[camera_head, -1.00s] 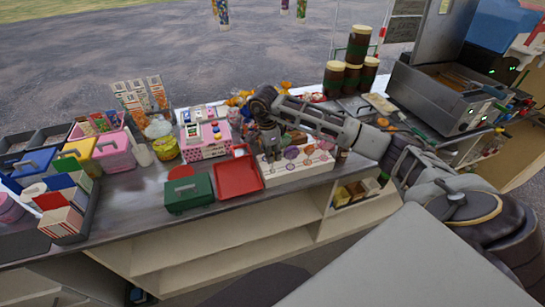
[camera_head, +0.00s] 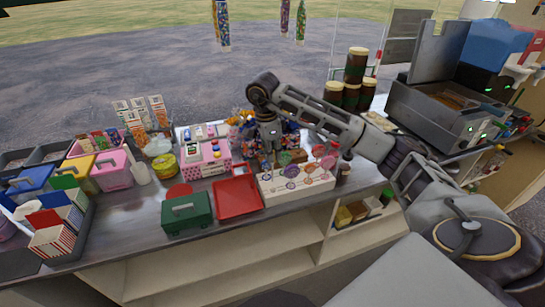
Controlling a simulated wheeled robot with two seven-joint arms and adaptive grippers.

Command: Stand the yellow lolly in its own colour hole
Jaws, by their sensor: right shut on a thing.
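The lolly holder (camera_head: 297,187) is a long pale block on the counter, with coloured rings along its front. Several round lollies, purple (camera_head: 292,171) and pink-red among them, stand in it. My right gripper (camera_head: 269,158) points down at the left end of the holder, close behind its top edge. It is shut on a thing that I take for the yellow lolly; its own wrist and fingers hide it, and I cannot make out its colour. I cannot tell whether that thing touches the holder. My left gripper is out of view.
A red tray (camera_head: 238,198) and a green box (camera_head: 187,215) lie left of the holder. A pink dotted box (camera_head: 203,168) stands behind them. Dark jars (camera_head: 356,66) and a grey machine (camera_head: 445,105) stand right. Bare counter shows at left (camera_head: 130,215).

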